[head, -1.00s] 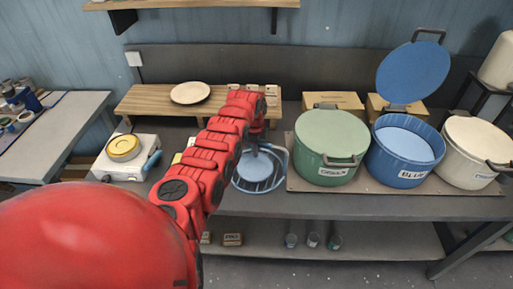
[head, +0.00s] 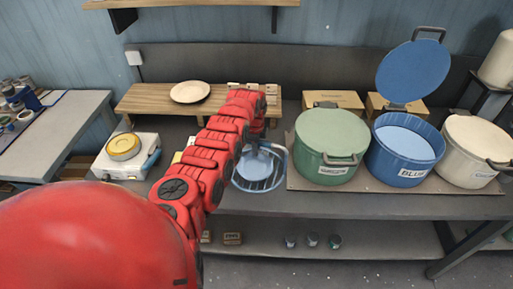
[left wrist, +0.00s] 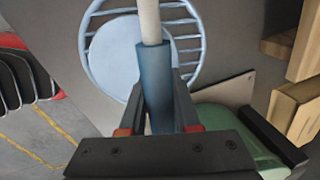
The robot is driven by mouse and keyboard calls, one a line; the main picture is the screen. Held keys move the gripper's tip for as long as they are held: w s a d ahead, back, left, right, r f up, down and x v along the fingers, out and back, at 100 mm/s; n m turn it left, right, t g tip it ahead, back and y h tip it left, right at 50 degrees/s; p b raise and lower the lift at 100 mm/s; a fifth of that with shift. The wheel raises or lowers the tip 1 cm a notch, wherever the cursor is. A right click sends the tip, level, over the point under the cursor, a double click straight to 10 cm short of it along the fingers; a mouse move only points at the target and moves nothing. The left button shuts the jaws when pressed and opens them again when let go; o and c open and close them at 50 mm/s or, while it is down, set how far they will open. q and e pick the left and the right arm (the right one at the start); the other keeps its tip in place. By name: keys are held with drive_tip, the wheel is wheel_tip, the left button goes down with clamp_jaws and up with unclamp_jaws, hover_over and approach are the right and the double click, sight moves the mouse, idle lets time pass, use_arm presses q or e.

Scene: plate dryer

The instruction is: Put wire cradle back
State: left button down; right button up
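I cannot tell whether the cradle touches the bench. My right gripper is not in view.
A green lidded pot (head: 330,140), a blue pot (head: 402,165) with its lid raised, and a cream pot (head: 470,150) stand on a board at right. A wooden rack (head: 150,101) holding a plate (head: 190,92) is behind. A white device (head: 127,165) stands at left.

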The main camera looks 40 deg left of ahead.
use_arm(q)
drive_tip(key=c, duration=0.5)
unclamp_jaws()
drive_tip(key=shift+c, duration=0.2)
drive_tip(key=shift+r, duration=0.1)
drive_tip(key=shift+r, duration=0.3)
wheel_tip(320, 180, up, 16)
drive_tip(key=s+d+b, duration=0.1)
drive_tip(key=s+b, duration=0.2)
drive_tip(key=b, duration=0.1)
drive_tip(key=shift+r+b, duration=0.15)
drive_tip(key=shift+b, duration=0.25)
